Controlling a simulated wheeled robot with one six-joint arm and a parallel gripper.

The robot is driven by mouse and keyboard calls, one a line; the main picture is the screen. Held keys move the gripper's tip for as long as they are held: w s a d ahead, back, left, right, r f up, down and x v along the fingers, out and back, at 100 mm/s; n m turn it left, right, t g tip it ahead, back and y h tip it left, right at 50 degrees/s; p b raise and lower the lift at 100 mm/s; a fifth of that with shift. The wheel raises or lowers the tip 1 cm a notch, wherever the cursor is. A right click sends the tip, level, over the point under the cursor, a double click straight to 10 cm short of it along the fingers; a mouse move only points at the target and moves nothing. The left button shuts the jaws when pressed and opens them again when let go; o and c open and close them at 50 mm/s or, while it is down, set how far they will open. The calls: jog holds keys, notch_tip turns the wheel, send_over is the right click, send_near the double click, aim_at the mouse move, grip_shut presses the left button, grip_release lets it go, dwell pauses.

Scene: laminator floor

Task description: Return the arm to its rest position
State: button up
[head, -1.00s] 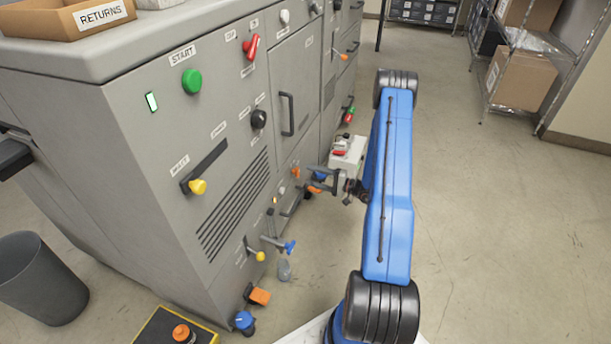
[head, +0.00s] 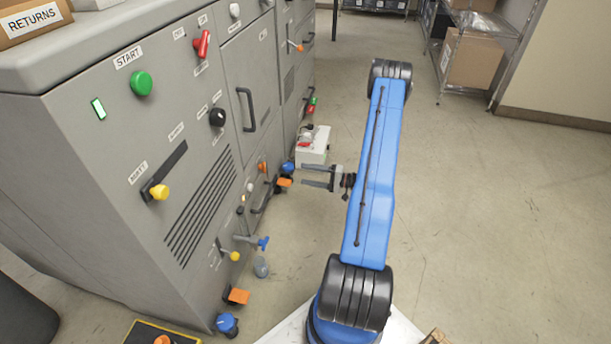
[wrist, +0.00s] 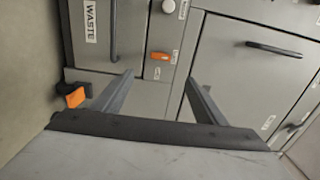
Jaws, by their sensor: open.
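My gripper (head: 318,178) is open and empty in the head view, at the end of my blue arm. Its two dark fingers point left toward the lower front of the grey laminator (head: 75,150), with a gap of floor between. In the wrist view the two fingers (wrist: 160,88) are spread apart with nothing between them. Beyond them are the machine's grey panels, an orange switch (wrist: 160,57) and a door labelled WASTE (wrist: 90,22). My arm stays stretched forward.
A white box with a red part (head: 313,146) stands on the floor just beyond my gripper. Orange and blue fittings (head: 236,296) stick out low along the machine. A shelf rack with cartons (head: 475,55) stands at the back right. The floor right of my arm is clear.

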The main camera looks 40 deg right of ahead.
dwell(0.4)
jog(key=s+a+r+n+g+y, duration=0.25)
jog(key=a+r+n+g, duration=0.55)
jog(key=a+r, duration=1.15)
jog(key=s+a+r+g+h, duration=0.4)
jog(key=s+a+r+g, duration=0.2)
jog(key=s+a+r, duration=0.4)
jog(key=s+a+r+n+t+h, duration=0.1)
jog(key=s+r+h, duration=0.3)
jog(key=s, duration=0.5)
jog(key=s+a+r+n+t+h, duration=0.1)
jog(key=s+r+t+h, duration=0.2)
jog(key=s+r+h, duration=0.2)
jog(key=shift+s+a+r+t, duration=0.3)
jog(key=shift+s+r, duration=1.35)
jog(key=shift+s, duration=1.15)
jog(key=shift+h, duration=0.25)
jog(key=shift+c, duration=0.3)
